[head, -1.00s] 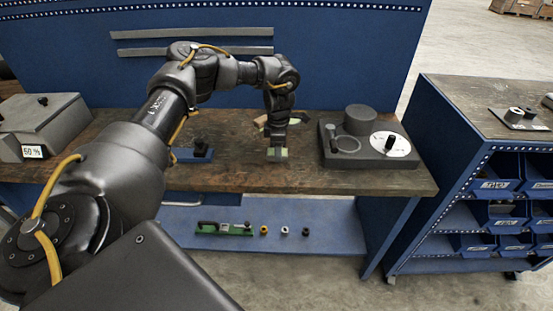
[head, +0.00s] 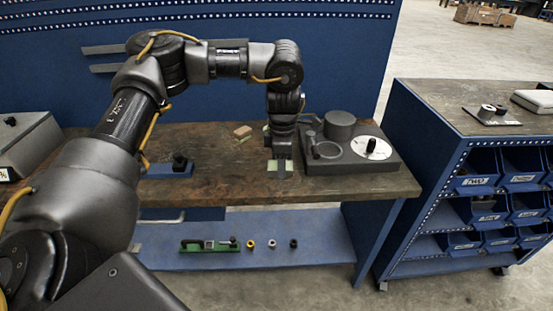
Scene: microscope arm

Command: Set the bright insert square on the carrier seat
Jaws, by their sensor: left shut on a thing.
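My left gripper (head: 281,168) points straight down over the dark wooden bench top (head: 225,185). It is shut on a small pale green piece (head: 271,166), which shows around the dark fingertips. I cannot tell whether this piece is the bright insert, nor whether it touches the bench. The gripper is just left of a grey fixture (head: 345,162) with a round grey drum, a ring and a white disc with a black knob. I cannot make out which part is the carrier seat. My right gripper is out of view.
A small tan block (head: 242,131) lies behind the gripper. A blue block with a black knob (head: 178,167) is to the left. The lower shelf (head: 320,262) holds a green holder (head: 208,244) and several small rings. A blue bin cart (head: 440,170) stands right.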

